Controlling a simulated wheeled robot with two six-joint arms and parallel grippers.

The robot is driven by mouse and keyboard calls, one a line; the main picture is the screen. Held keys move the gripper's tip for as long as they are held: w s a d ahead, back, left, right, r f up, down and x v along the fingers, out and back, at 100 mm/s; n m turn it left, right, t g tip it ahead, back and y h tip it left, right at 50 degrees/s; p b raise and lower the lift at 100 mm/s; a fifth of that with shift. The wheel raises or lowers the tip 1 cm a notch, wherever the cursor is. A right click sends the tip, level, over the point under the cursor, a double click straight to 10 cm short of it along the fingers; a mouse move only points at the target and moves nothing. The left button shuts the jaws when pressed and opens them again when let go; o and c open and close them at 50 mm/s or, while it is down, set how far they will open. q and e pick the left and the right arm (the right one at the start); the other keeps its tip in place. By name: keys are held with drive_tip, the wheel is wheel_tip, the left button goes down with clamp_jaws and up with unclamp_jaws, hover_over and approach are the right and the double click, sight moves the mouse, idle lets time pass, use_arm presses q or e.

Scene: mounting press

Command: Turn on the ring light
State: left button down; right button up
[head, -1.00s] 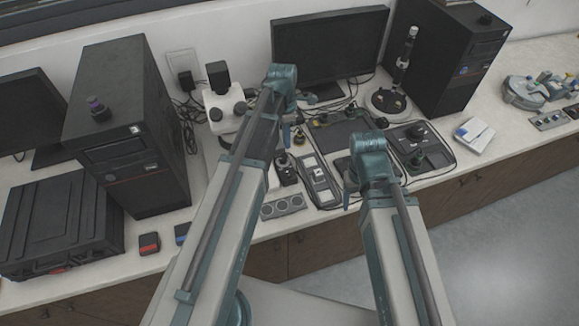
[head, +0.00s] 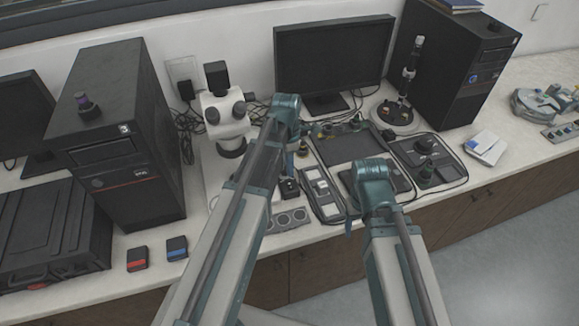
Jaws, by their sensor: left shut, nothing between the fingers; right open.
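The microscope (head: 222,115) is white with a black camera on top. A dark ring (head: 231,148) sits under its head; I take this for the ring light and cannot tell if it is lit. A small black box with a knob (head: 289,188) stands right of the microscope base, partly behind my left arm; I cannot tell if it is the light's control. My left gripper (head: 295,130) is shut and empty, right of the microscope head and mostly hidden by its wrist. My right gripper (head: 350,222) is open, over the bench front near a dark tray, its fingers barely visible.
A monitor (head: 332,60) stands at the back. Black computer towers (head: 125,150) flank the area. A grey strip with round sockets (head: 288,219) lies at the front edge. Red and blue small blocks (head: 137,259) lie left. Cables run behind the microscope.

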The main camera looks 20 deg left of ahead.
sight(291, 188)
use_arm(q)
drive_tip(key=f+b, duration=0.1)
drive_tip(key=f, duration=0.1)
drive_tip(key=f+b, duration=0.4)
drive_tip(key=shift+s+d, duration=0.2)
drive_tip(key=shift+s, duration=0.1)
drive_tip(key=shift+r, duration=0.1)
drive_tip(key=shift+s+d+f+t, duration=0.1)
drive_tip(key=shift+s+f+t, duration=0.2)
drive_tip(key=shift+s+f, duration=0.05)
drive_tip(key=shift+r+y, duration=0.1)
drive_tip(key=shift+y, duration=0.2)
drive_tip(key=shift+w, duration=0.1)
